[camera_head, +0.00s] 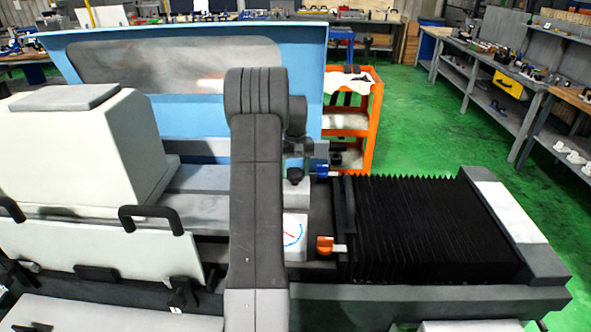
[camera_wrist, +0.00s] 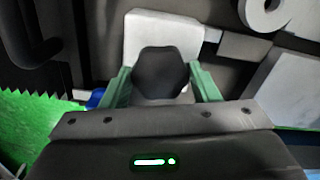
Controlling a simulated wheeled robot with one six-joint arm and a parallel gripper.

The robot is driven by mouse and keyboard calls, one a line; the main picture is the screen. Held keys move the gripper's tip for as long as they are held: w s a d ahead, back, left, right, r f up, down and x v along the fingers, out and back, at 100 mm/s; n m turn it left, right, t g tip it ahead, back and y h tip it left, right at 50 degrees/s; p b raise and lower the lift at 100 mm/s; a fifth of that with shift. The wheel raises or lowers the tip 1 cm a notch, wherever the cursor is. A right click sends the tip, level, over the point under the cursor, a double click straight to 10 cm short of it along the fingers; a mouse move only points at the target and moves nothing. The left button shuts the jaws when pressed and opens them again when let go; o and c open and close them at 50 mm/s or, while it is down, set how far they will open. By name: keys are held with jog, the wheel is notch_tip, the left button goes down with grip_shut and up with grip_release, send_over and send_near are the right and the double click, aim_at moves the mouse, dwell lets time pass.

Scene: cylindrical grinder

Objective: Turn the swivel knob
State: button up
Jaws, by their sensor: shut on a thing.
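The swivel knob (camera_wrist: 161,72) is black with a faceted rim. It sits in front of a pale block (camera_wrist: 150,28) in the wrist view. My gripper (camera_wrist: 162,84) has its two green fingers on either side of the knob, shut on it. In the head view a small black knob (camera_head: 295,175) shows on a pale block, just right of my dark grey arm. My arm hides part of the machine there, and the fingers are hard to make out in that view.
A blue knob (camera_head: 322,171) is close on the right. An orange knob (camera_head: 325,245) and a dial gauge (camera_head: 294,234) are nearer. Black bellows (camera_head: 420,225) extend right. A pale blue guard (camera_head: 200,85) stands behind, and an orange cart (camera_head: 349,123) is beyond.

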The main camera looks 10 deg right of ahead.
jog(key=m, duration=0.4)
jog(key=shift+r+m, duration=0.1)
jog(key=shift+m, duration=0.3)
jog(key=m, duration=0.4)
jog(key=shift+w+a+m, duration=0.1)
jog(key=shift+m, duration=0.2)
jog(key=m, duration=0.3)
jog(key=shift+m, duration=0.3)
jog(key=m, duration=0.4)
jog(key=shift+w, duration=0.1)
jog(key=m, duration=0.4)
jog(key=shift+w, duration=0.1)
jog(key=m, duration=0.3)
jog(key=shift+m, duration=0.4)
jog(key=m, duration=0.3)
jog(key=shift+w+m+p, duration=0.1)
jog(key=shift+m+p, duration=0.2)
jog(key=shift+m, duration=1.8)
